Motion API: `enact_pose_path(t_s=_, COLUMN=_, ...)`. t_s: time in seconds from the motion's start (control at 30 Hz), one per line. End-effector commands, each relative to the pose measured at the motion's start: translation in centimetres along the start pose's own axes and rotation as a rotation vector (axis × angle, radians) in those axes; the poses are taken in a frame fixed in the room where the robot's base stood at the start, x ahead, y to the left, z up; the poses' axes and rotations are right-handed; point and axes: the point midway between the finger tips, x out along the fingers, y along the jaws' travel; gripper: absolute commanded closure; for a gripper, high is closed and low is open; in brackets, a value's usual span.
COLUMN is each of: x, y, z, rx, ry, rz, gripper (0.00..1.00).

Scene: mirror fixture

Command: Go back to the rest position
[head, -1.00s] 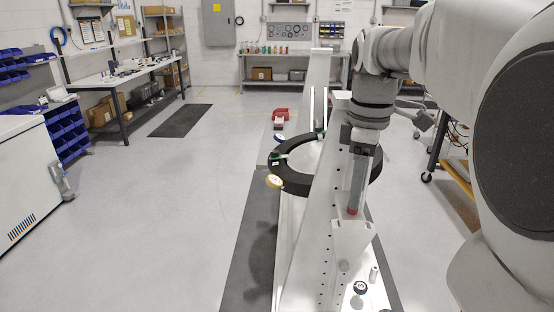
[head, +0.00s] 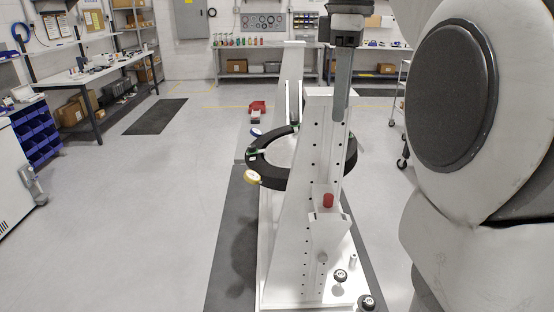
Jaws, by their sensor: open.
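My gripper (head: 340,117) hangs at the top of the head view, pointing down, in front of the white fixture post. It is open, and its fingers, seen nearly edge-on, hold nothing visible. A small red cylindrical piece (head: 328,200) stands upright on the white bracket of the mirror fixture (head: 320,150), below and apart from the fingertips.
Black knobs (head: 340,276) sit on the fixture's base at front right. A red item (head: 257,106) lies behind the ring. A wheeled cart (head: 403,120) stands to the right. Workbenches line the left and back walls. The floor left of the fixture is clear.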

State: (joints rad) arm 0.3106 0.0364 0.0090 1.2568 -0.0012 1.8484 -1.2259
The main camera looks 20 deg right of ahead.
Motion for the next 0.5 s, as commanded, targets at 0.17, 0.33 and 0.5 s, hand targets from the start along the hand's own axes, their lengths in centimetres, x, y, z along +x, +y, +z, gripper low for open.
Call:
enact_pose_path(t_s=0.17, x=0.02, y=0.00, z=0.00, rx=0.000, ry=0.000, rz=0.000, gripper=0.42)
enact_pose_path(t_s=0.33, x=0.03, y=0.00, z=0.00, rx=0.000, ry=0.000, rz=0.000, gripper=0.42)
enact_pose_path(t_s=0.5, x=0.45, y=-0.54, z=-0.18, rx=0.021, ry=0.004, rz=0.011, gripper=0.42)
